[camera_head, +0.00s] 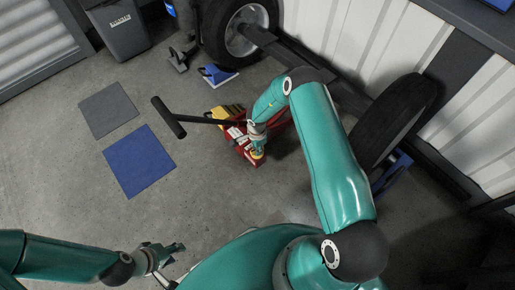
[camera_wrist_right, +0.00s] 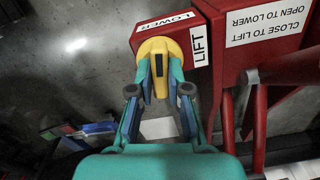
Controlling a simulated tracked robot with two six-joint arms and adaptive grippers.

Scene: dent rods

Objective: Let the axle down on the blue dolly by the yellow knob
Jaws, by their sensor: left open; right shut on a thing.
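The red jack (camera_head: 243,157) stands on the floor, with its yellow knob (camera_wrist_right: 151,48) at the near end. My right gripper (camera_wrist_right: 160,78) is shut on the knob, a finger on each side; labels LOWER and LIFT lie beside it. In the head view the knob (camera_head: 257,154) is partly hidden by my right gripper (camera_head: 257,145). The dark axle (camera_head: 293,54) runs between two black-tyred wheels, partly behind my right arm. A blue dolly part (camera_head: 393,175) shows by the near wheel (camera_head: 395,120). Whether the tyre touches it is unclear. My left gripper (camera_head: 166,256) is open and empty.
A black T-shaped jack handle (camera_head: 180,118) extends left from the jack. A blue piece (camera_head: 217,75) lies by the far wheel (camera_head: 238,30). Blue (camera_head: 138,161) and grey (camera_head: 107,110) floor squares and a bin (camera_head: 119,30) are at left. The floor at lower left is clear.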

